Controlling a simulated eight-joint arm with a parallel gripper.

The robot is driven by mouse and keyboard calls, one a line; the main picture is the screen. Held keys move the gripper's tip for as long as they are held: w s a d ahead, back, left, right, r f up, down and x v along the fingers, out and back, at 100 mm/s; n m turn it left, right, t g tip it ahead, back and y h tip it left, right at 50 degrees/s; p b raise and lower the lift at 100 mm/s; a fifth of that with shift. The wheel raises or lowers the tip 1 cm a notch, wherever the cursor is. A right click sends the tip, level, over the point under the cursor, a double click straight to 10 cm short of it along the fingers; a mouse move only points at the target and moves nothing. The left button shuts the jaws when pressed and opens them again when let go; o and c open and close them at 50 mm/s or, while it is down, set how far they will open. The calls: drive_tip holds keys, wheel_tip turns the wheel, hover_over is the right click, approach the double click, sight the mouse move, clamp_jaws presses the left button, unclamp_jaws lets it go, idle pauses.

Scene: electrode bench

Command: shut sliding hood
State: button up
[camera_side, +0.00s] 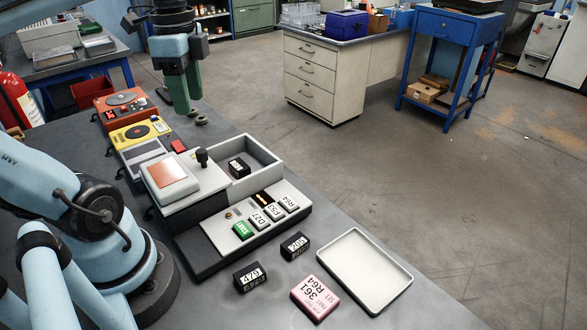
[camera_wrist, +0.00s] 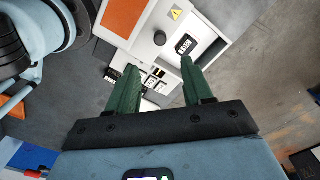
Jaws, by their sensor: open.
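The sliding hood (camera_side: 172,183) is a pale cover with an orange window and a black knob (camera_side: 201,157) at its right end. It sits over the left part of the bench device, and the open chamber (camera_side: 262,151) to its right is uncovered. A black labelled block (camera_side: 239,168) lies in the chamber. My gripper (camera_side: 184,103), with green fingers, is open and empty, above and behind the hood, apart from it. In the wrist view the knob (camera_wrist: 160,38) shows just beyond the gap between my fingertips (camera_wrist: 158,65), with the hood's orange window (camera_wrist: 124,14) to its left.
The device's front panel (camera_side: 222,237) holds several labelled keys. Two black blocks (camera_side: 250,277) (camera_side: 295,246), a pink block (camera_side: 316,297) and an empty tray (camera_side: 347,293) lie in front. Yellow (camera_side: 137,134) and orange (camera_side: 122,104) instruments stand behind. Free tabletop lies around the loose blocks.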

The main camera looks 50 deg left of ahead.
sight(201, 151)
wheel_tip(201, 151, down, 12)
drive_tip(key=shift+r, duration=0.1)
idle(0.5)
clamp_jaws()
idle(0.3)
